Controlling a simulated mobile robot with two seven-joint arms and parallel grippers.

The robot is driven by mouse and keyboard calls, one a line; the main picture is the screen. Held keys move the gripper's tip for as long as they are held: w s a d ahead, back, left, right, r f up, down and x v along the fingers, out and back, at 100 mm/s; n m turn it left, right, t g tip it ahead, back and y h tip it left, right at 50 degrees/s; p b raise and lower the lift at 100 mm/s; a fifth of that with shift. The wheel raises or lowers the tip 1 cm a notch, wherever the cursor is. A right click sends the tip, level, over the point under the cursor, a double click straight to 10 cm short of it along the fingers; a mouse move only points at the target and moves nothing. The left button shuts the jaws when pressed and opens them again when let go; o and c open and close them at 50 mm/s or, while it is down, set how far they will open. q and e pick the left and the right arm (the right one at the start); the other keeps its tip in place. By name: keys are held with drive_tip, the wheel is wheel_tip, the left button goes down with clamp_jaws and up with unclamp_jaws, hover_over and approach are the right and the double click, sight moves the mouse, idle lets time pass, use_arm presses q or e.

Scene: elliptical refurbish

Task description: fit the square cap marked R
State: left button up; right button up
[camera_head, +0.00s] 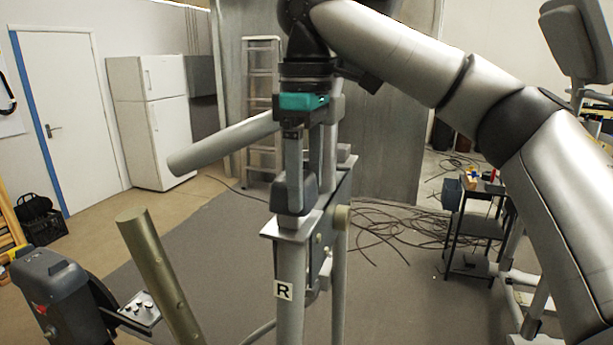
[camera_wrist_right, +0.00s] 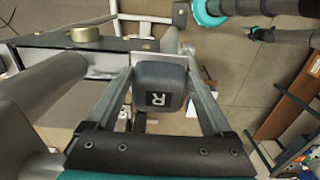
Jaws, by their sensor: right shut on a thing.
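The square cap (camera_head: 293,194) is dark grey with rounded edges. The wrist view shows the cap (camera_wrist_right: 160,86) with a pale R mark on its face. My right gripper (camera_head: 306,190) comes down from above and is shut on it, with one finger on each side in the wrist view (camera_wrist_right: 160,90). The cap is over the top end of an upright grey post (camera_head: 290,310) labelled R. A flat metal plate (camera_head: 284,229) lies just beneath the cap. I cannot tell if the cap is seated or slightly above. My left gripper is not in view.
A tilted olive tube (camera_head: 158,275) and a grey machine part (camera_head: 55,290) stand at the left. A grey tube (camera_head: 222,144) sticks out behind the post. A black side table (camera_head: 474,225) stands at the right, with cables (camera_head: 390,235) on the floor.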

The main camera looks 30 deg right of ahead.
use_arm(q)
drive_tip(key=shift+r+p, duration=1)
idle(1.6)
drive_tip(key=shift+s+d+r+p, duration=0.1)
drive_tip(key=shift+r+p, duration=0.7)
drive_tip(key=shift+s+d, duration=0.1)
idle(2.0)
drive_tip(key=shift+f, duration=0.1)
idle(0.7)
